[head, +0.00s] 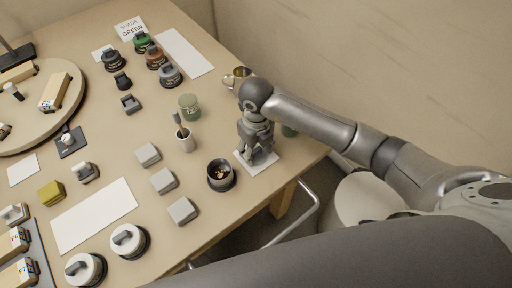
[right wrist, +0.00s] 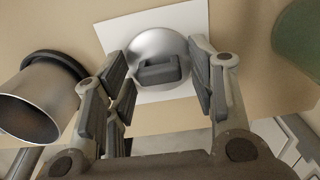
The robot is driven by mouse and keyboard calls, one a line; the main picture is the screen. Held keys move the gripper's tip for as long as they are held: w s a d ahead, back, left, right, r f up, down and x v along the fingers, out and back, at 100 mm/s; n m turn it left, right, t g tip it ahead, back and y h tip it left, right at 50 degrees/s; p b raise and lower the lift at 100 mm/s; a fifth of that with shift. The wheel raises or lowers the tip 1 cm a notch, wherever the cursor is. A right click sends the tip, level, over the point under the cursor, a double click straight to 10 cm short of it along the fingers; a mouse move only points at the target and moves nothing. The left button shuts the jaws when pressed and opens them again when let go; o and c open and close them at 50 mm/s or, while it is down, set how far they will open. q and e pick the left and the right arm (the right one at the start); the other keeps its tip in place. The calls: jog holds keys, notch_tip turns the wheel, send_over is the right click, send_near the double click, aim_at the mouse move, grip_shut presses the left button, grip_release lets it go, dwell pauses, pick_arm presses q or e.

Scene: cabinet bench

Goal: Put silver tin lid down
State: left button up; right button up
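The silver tin lid (right wrist: 160,50), a round shiny disc with a dark block handle (right wrist: 162,69), shows in the right wrist view over a white card (right wrist: 112,35). It appears to lie flat on the card. My right gripper (right wrist: 160,90) is open, with its fingers on either side of the handle and gaps between. In the head view my right gripper (head: 255,150) points down over the white card (head: 262,165) near the table's right edge and hides the lid. My left gripper is not in view.
A dark open tin (head: 221,175) with small pieces inside stands left of the card. A cup with a brush (head: 186,140), grey blocks (head: 163,181) and a green-grey tin (head: 190,106) stand further left.

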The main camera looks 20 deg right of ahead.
aim_at(256, 151)
jog(key=shift+r, duration=0.45)
notch_tip(256, 151, up, 12)
jog(key=shift+f, duration=0.25)
dwell(0.5)
